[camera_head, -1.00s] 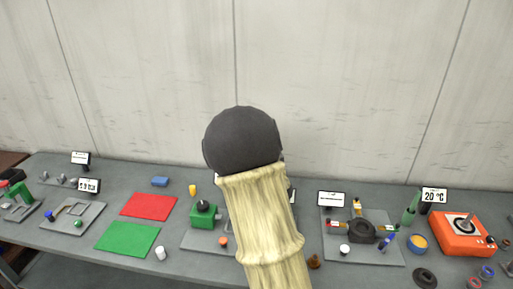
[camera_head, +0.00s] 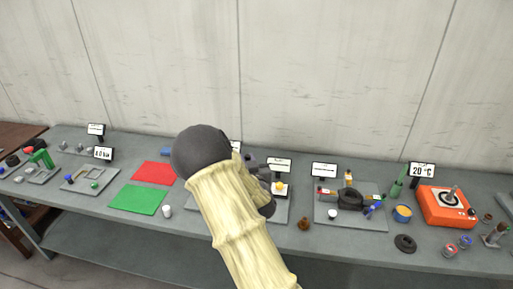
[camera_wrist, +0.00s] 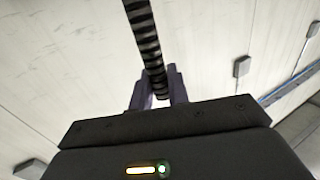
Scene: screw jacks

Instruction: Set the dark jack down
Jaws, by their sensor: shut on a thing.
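In the wrist view, my gripper (camera_wrist: 158,90) is shut around a dark, ribbed, threaded shaft (camera_wrist: 145,35), which I take to be part of the dark jack. The shaft runs up out of the top of the picture, so its far end is hidden, and its lower end sits between the two fingers. Bare wall shows behind it. In the head view, my arm covers the middle of the bench, and I cannot make out the jack there or its height above the bench.
Right are a grey plate (camera_head: 370,222) with several parts, a dark ring (camera_head: 405,243) and an orange device (camera_head: 446,206). Small signs stand behind.

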